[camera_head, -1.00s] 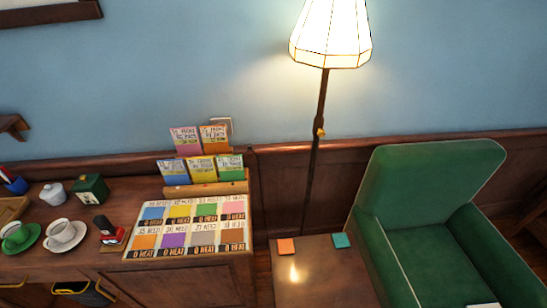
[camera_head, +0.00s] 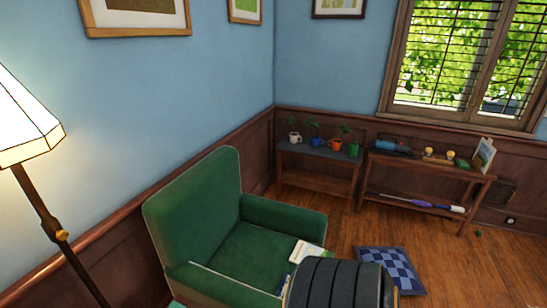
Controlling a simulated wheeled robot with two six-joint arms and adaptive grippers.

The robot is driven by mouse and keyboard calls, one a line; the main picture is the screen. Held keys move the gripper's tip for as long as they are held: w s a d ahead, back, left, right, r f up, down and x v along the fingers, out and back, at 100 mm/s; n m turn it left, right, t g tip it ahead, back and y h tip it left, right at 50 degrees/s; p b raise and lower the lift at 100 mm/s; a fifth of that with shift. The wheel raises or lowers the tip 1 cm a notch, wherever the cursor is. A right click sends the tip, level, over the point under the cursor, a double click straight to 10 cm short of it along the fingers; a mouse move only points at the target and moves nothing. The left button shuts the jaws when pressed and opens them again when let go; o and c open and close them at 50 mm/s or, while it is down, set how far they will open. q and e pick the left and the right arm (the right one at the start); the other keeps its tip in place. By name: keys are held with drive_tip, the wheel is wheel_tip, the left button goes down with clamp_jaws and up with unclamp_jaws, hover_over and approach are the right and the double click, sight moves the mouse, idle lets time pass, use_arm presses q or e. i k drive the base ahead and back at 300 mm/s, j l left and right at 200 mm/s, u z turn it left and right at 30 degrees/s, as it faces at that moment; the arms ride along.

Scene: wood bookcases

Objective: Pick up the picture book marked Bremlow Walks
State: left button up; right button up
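I cannot make out a book marked Bremlow Walks. An upright book or card with a picture on its cover (camera_head: 484,155) stands at the right end of the far low table; its title is too small to read. Neither of my grippers shows in this view.
The green armchair (camera_head: 195,215) stands in front, with a lit floor lamp (camera_head: 28,130) at left. A checked blue cushion (camera_head: 390,269) lies on the floor. A plant bench (camera_head: 320,153) and low table (camera_head: 430,167) line the far wall. Wood floor is open at right.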

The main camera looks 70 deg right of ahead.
sight(303, 248)
drive_tip(key=k+l+z, duration=0.2)
drive_tip(key=l+z, duration=0.2)
drive_tip(key=l, duration=0.15)
drive_tip(key=k+l+z, duration=0.2)
drive_tip(key=i+l+z, duration=0.1)
drive_tip(key=z, duration=1.25)
